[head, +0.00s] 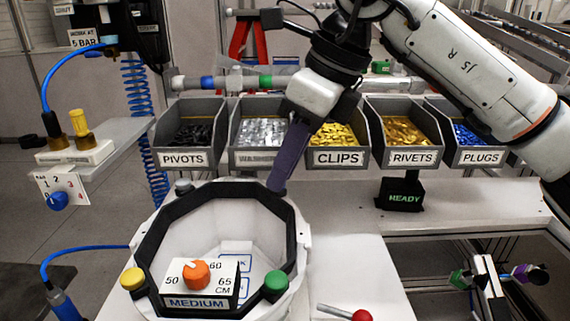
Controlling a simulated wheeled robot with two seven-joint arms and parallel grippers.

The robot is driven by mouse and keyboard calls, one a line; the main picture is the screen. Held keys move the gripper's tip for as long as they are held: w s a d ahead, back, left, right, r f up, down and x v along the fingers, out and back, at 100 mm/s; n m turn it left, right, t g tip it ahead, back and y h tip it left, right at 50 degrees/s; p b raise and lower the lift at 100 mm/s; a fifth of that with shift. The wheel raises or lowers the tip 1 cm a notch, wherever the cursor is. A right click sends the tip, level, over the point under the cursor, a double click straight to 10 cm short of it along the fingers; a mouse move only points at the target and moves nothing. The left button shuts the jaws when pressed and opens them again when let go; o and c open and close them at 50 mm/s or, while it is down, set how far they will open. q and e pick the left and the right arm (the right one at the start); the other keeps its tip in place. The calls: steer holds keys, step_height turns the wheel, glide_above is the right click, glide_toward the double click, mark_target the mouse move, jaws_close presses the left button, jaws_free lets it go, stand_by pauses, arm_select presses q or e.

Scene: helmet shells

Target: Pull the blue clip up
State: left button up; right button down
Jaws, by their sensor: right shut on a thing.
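A white helmet shell (292,213) with a black eight-sided ring (146,235) around its opening stands at the front left. Round clips sit on the ring: yellow (132,278), green (276,284) and grey (184,187). No blue clip shows on the ring; its far right corner is covered by my right gripper (277,187). That gripper reaches down from above, its dark purple fingers shut at that corner. The thing between the fingers is hidden, and I cannot tell its colour. My left gripper is not in view.
A size dial box (200,303) with an orange knob stands at the shell's near side. Grey bins (338,158) line the back. A red-knobbed lever (362,315) is at the front. A black READY box (400,195) stands right. The white bench between is clear.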

steer(key=shift+r+p, duration=0.6)
steer(key=shift+r, duration=0.1)
steer(key=c, duration=1.7)
jaws_free()
steer(key=shift+f, duration=0.1)
steer(key=v, duration=1)
steer(key=shift+d, duration=0.15)
